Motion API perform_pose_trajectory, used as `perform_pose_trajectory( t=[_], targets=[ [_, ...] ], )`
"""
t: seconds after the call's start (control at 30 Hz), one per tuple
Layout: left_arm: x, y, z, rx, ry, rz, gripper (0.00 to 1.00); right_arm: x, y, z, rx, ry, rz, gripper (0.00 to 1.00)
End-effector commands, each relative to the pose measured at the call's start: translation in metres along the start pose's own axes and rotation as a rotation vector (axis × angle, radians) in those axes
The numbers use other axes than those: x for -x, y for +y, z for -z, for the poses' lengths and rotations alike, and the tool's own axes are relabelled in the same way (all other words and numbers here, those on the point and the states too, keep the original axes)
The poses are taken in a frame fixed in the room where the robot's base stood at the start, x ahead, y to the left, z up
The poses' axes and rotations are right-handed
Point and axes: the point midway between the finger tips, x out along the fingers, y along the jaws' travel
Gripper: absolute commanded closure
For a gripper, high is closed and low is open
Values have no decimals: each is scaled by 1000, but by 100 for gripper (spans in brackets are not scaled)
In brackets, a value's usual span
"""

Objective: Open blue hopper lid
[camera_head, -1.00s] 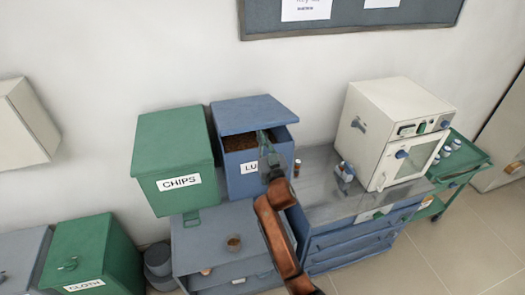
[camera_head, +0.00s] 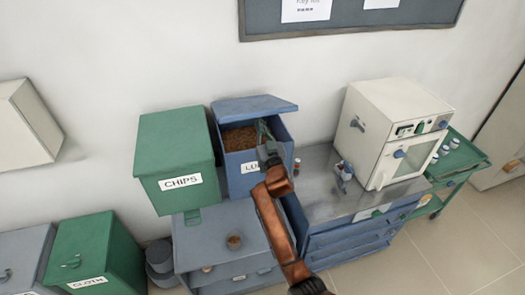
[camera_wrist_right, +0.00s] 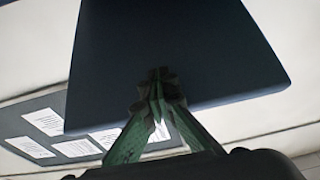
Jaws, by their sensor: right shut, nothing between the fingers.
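The blue hopper (camera_head: 241,179) stands right of the green one, with a partly hidden label starting "LU". Its blue lid (camera_head: 255,106) is raised and tilted, and brown contents (camera_head: 240,138) show in the gap beneath. My right gripper (camera_head: 262,128) is shut and empty at the right part of the opening, near the lid's front edge. In the right wrist view the lid's dark face (camera_wrist_right: 175,55) fills the upper middle, with the closed fingertips (camera_wrist_right: 157,78) in front of its lower edge; I cannot tell whether they touch it. My left gripper is not in view.
A green CHIPS hopper (camera_head: 176,150) stands close on the left. A small brown cup (camera_head: 234,241) sits on the grey surface below. A noticeboard hangs behind.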

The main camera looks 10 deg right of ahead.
Motion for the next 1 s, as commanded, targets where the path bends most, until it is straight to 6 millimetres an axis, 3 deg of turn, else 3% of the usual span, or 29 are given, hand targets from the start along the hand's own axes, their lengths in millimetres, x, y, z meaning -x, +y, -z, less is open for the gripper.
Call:
perform_pose_trajectory(
  t=[0.47,1.0],
  targets=[
    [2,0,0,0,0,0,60,-4,0,4,-1,1,1,100],
    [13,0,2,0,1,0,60,-30,0,28,0,2,0,100]
  ],
)
